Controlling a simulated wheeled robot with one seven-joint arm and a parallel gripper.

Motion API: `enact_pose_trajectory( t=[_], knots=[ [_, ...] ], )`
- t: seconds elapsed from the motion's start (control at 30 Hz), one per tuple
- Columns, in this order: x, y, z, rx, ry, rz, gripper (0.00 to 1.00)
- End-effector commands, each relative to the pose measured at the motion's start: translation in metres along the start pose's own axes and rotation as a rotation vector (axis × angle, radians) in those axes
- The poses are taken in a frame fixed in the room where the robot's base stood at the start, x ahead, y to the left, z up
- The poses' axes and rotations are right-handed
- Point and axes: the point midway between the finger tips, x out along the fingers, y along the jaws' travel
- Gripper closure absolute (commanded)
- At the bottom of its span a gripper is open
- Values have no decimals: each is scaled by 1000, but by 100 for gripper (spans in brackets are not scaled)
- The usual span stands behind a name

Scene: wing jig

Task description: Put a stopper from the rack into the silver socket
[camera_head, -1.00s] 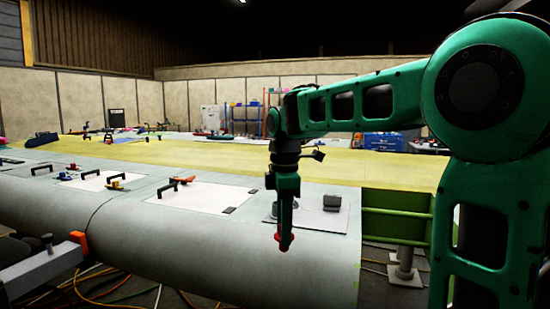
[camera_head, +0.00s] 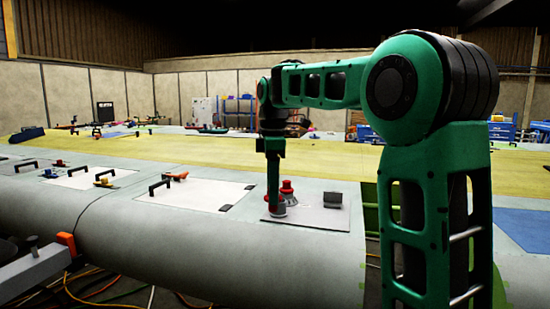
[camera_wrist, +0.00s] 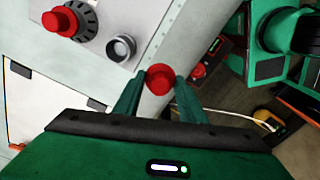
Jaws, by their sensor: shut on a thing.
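My gripper (camera_wrist: 160,80) is shut on a red stopper (camera_wrist: 159,78) in the wrist view. A second red stopper (camera_wrist: 60,22) sits in a dark knurled ring (camera_wrist: 83,19) further left. In the head view my gripper (camera_head: 275,203) hangs down at the panel, in front of the seated red stopper (camera_head: 287,187).
A white plate with a black handle (camera_head: 160,187) lies left. The wing's rounded front edge (camera_head: 220,250) drops to a floor with cables. Green framework stands right of the panel.

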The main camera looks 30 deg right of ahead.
Motion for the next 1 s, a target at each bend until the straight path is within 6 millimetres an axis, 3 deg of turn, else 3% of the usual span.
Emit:
enact_pose_trajectory(
  t=[0.03,0.2,0.5,0.67,1.0],
  knots=[
    [-11,16,2,19,2,3,84],
    [-46,54,12,73,0,2,84],
    [-74,83,22,123,-6,2,84],
    [-72,84,23,127,-7,2,84],
    [-40,83,23,125,-7,1,84]
  ],
)
